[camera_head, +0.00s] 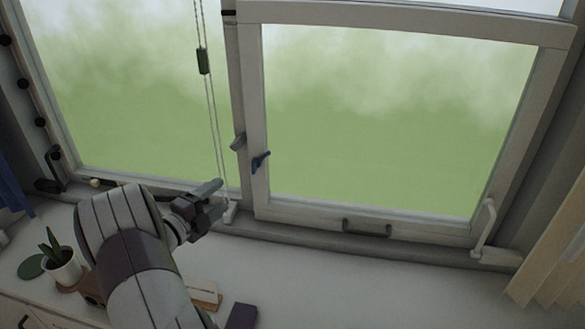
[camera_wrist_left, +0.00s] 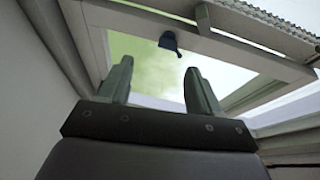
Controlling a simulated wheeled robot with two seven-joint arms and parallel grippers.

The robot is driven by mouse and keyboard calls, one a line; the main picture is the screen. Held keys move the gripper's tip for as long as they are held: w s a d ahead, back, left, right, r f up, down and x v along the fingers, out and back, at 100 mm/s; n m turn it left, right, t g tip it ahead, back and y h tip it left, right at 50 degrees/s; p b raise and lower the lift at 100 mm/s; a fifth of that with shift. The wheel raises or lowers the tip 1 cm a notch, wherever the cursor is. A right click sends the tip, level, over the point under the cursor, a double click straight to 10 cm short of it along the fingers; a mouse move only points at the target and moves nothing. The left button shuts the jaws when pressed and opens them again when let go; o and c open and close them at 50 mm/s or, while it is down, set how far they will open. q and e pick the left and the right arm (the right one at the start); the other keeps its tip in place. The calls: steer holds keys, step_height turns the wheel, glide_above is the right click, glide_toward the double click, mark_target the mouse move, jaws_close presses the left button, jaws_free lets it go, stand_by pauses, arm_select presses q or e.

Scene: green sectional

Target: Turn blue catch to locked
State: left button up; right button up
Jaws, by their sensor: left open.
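The blue catch (camera_head: 261,161) is a small lever on the left upright of the right-hand window sash. It also shows in the left wrist view (camera_wrist_left: 169,41), on the frame beyond the fingers. My left gripper (camera_head: 219,197) is below and to the left of the catch in the head view, apart from it. Its two fingers are spread with nothing between them. In the left wrist view the fingers (camera_wrist_left: 157,82) point toward the window, with the catch past the gap between their tips. My right gripper is in neither view.
A grey catch (camera_head: 238,142) sits on the post left of the blue one. A corded toggle (camera_head: 203,61) hangs left of it. A potted plant (camera_head: 62,265) stands on the counter.

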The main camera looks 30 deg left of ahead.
mark_target(261, 161)
arm_select(q)
steer(key=w+d+r+m+p, duration=0.1)
steer(key=w+p, duration=0.3)
steer(key=w, duration=0.8)
steer(key=shift+d+t+h, duration=0.15)
steer(key=shift+t+h, duration=0.15)
steer(key=shift+w, duration=0.1)
steer(key=c, duration=1)
steer(key=shift+f, duration=0.1)
steer(key=shift+c, duration=0.2)
